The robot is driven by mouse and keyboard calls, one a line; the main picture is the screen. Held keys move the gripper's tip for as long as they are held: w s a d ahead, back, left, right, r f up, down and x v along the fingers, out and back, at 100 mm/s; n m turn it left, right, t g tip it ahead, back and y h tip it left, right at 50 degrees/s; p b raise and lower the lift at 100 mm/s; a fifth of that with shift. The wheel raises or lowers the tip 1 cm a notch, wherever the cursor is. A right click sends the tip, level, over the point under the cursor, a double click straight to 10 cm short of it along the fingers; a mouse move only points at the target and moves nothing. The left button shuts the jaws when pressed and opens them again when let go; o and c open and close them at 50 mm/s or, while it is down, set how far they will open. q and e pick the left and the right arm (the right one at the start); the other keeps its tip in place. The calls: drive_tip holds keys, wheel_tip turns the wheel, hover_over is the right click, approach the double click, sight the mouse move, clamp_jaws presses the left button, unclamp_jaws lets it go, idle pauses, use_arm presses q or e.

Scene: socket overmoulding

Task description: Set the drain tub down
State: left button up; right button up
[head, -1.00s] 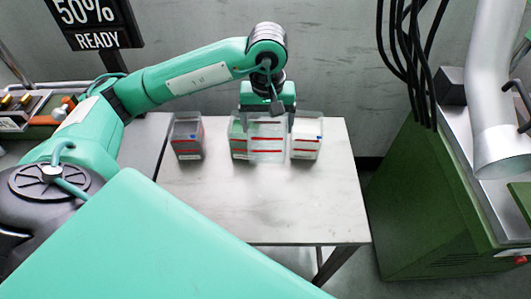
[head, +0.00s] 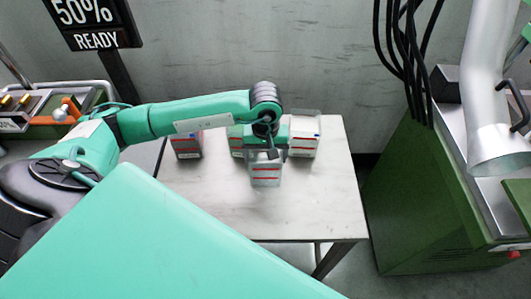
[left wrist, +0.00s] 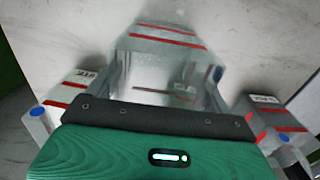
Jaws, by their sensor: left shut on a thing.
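The drain tub (head: 265,173) is a clear, box-shaped tub with red stripes, over the middle of the pale table in the head view. My left gripper (head: 267,156) is shut on it from above and partly hides its top. In the left wrist view the tub (left wrist: 158,42) shows between the two fingers of my left gripper (left wrist: 170,78), and its inside looks empty. I cannot tell whether its base touches the table. My right gripper is not in view.
A grey-filled tub (head: 186,147), a green-filled tub (head: 236,143) and a white-filled tub (head: 304,146) stand along the back of the table (head: 315,205). The table's front and right are clear. A green machine (head: 412,205) stands at the right.

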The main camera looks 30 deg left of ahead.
use_arm(q)
drive_tip(key=shift+f, duration=0.2)
drive_tip(key=o, duration=1.1)
drive_tip(key=shift+r, duration=0.1)
drive_tip(key=shift+o, duration=0.2)
